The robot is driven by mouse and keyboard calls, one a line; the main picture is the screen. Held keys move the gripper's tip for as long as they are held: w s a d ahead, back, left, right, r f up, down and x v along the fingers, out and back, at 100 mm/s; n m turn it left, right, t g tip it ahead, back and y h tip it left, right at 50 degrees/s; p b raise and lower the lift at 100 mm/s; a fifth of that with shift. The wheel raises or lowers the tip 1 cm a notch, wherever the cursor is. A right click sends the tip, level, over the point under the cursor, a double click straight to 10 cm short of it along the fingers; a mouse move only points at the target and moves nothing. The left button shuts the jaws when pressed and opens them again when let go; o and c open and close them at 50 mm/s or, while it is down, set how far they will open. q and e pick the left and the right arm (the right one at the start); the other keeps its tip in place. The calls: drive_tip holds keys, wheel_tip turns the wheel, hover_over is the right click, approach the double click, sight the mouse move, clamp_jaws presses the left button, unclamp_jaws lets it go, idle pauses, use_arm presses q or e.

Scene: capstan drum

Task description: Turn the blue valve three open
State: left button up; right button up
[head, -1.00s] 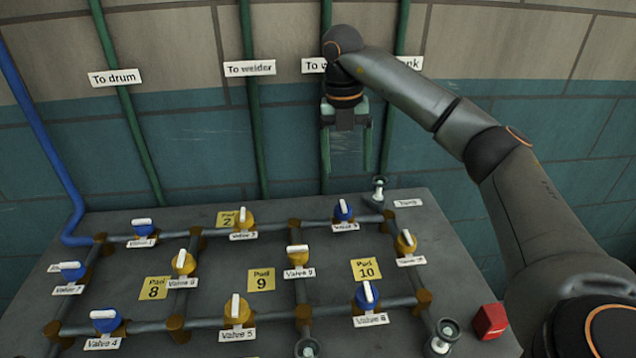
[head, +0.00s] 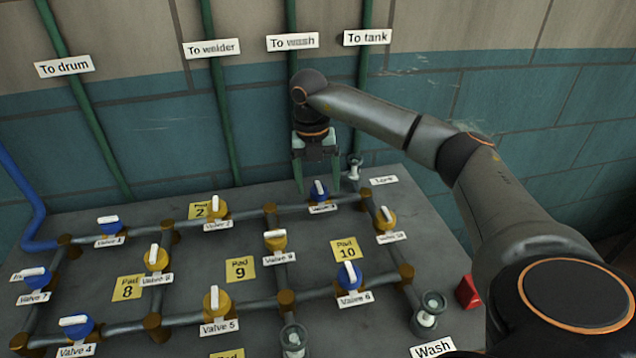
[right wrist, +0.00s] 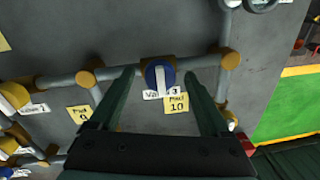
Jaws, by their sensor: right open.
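Valve three (head: 319,194) is a blue valve with a white handle, on the back pipe of the grey panel, right of centre. In the right wrist view valve three (right wrist: 159,77) sits between the fingertips, its handle lying across the pipe. Its label is partly covered. My right gripper (head: 318,180) is open and points down just behind and above the valve. In the right wrist view the gripper (right wrist: 160,74) has one finger on each side of the valve, with gaps. Contact cannot be told. My left gripper is not in view.
Yellow valve 2 (head: 214,207) and yellow valve 10 (head: 385,218) flank it on the pipes. Blue valve 6 (head: 348,275) stands nearer the front. A small grey fitting (head: 354,168) rises behind right. The tiled wall with green pipes (head: 219,110) is close behind.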

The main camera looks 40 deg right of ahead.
drive_tip(key=shift+f, duration=0.25)
clamp_jaws()
idle(0.6)
